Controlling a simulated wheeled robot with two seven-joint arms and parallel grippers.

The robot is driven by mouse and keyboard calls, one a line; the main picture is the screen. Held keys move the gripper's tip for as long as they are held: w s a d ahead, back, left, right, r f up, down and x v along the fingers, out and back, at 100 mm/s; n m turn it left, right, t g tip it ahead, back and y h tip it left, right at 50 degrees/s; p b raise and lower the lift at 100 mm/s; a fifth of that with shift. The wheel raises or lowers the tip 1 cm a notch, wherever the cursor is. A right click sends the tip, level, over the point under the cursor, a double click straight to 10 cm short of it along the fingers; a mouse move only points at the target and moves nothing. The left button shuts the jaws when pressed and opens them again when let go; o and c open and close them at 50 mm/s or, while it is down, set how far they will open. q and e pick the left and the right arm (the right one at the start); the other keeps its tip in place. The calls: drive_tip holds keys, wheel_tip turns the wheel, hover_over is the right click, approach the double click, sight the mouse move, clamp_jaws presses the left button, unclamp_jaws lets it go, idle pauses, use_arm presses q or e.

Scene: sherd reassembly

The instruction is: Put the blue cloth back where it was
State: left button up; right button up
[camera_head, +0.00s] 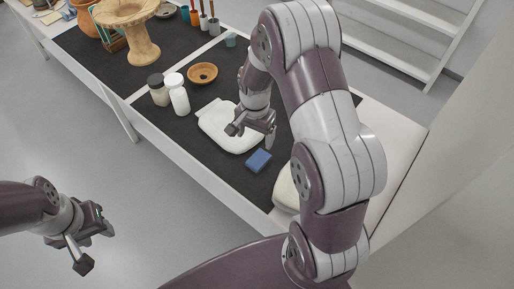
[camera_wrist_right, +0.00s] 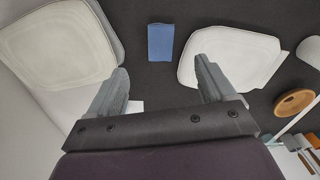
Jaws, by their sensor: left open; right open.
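The blue cloth (camera_head: 259,160), a small folded rectangle, lies flat on the dark mat (camera_head: 203,140). It also shows in the right wrist view (camera_wrist_right: 160,42), ahead of the fingers and apart from them. My right gripper (camera_head: 251,136) is open and empty, above the mat near the cloth; in the right wrist view its two fingers (camera_wrist_right: 160,85) stand wide apart. My left gripper (camera_head: 92,247) is open and empty, over the floor at the left, away from the table.
A white pad (camera_head: 215,122) lies beside the cloth, partly behind my right gripper. A second pale pad (camera_wrist_right: 57,42) lies on the cloth's other side. White jars (camera_head: 180,100), a brown bowl (camera_head: 202,73) and a clay vessel on a stand (camera_head: 128,30) are farther back.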

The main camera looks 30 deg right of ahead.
drive_tip(key=s+a+r+n, duration=0.3)
drive_tip(key=s+r+n, duration=0.1)
drive_tip(key=s+n, duration=0.1)
drive_tip(key=s+a+r+n+t, duration=0.1)
drive_tip(key=s+a+r+n, duration=0.2)
drive_tip(key=s+n, duration=0.3)
drive_tip(key=shift+s+a+r, duration=0.25)
drive_tip(key=shift+s+r, duration=0.45)
drive_tip(key=shift+r, duration=0.05)
drive_tip(key=shift+s, duration=0.1)
